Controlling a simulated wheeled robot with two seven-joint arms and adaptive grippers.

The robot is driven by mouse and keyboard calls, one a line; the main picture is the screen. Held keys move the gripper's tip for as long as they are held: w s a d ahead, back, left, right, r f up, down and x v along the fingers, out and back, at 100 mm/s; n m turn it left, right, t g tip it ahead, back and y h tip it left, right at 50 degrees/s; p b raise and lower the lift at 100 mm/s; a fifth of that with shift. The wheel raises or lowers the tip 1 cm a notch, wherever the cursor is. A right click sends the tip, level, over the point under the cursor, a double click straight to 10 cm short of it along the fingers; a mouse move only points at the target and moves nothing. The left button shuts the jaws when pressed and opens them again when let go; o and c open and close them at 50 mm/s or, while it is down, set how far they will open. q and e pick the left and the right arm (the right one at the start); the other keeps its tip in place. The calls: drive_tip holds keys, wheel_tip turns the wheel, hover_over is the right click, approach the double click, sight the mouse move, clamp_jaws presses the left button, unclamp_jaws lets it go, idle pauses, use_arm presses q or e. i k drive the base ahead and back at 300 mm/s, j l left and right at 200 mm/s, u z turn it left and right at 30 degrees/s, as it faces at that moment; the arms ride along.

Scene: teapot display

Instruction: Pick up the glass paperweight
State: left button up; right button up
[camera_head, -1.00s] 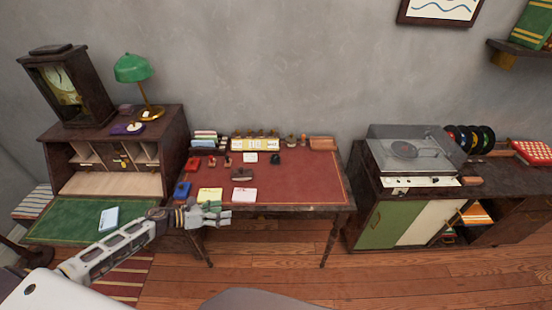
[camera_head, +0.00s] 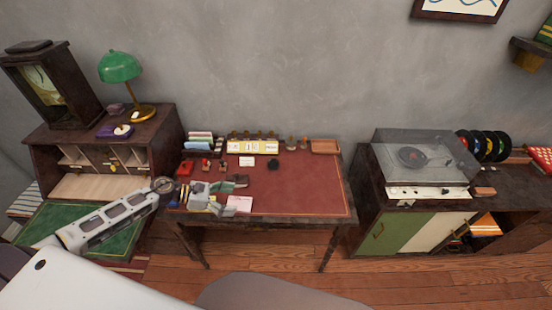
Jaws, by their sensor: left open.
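I cannot clearly pick out a glass paperweight at this size. A small dark rounded object (camera_head: 273,163) stands on the red desk top, right of a white card, and may be it; its material is not readable. My left gripper (camera_head: 236,188) is over the front left part of the desk (camera_head: 300,190), open and empty, left of and nearer than the dark object and apart from it. It covers part of the papers and small items there. My right gripper is out of view.
A white note (camera_head: 240,204) lies by the desk's front edge. Stamps (camera_head: 205,164), a calendar block (camera_head: 252,146) and a wooden tray (camera_head: 324,146) line the back. The desk's right half is clear. A green lamp (camera_head: 120,67) and record player (camera_head: 420,165) flank it.

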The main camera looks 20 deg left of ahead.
sight(274, 164)
drive_tip(key=i, duration=1.05)
